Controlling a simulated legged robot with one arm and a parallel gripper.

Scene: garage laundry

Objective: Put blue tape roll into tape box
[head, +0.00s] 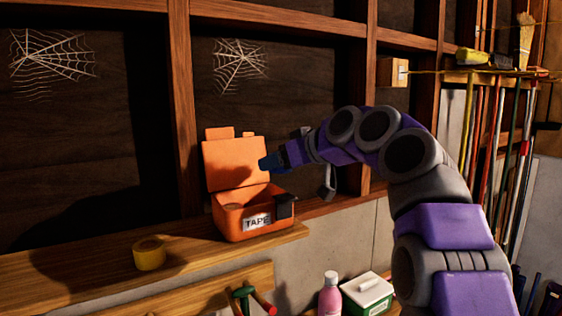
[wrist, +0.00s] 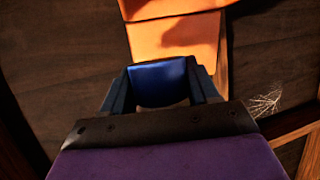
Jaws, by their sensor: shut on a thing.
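The orange tape box (head: 229,224) stands on the wooden ledge with a white "TAPE" label on its front. Its lid (head: 235,165) is raised open at the back. My gripper (head: 271,162) is above the right part of the box, in front of the lid's right edge. In the wrist view my gripper (wrist: 161,90) is shut on the blue tape roll (wrist: 160,80), which sits between the two fingers. The orange lid shows beyond it. The roll's lower part is hidden by my gripper's body.
A yellow tape roll (head: 150,253) lies on the wooden ledge (head: 60,270) left of the box. A dark piece (head: 285,207) is at the box's right corner. A pink bottle (head: 330,295) and a white-lidded green box (head: 366,292) stand below. Wooden studs rise behind.

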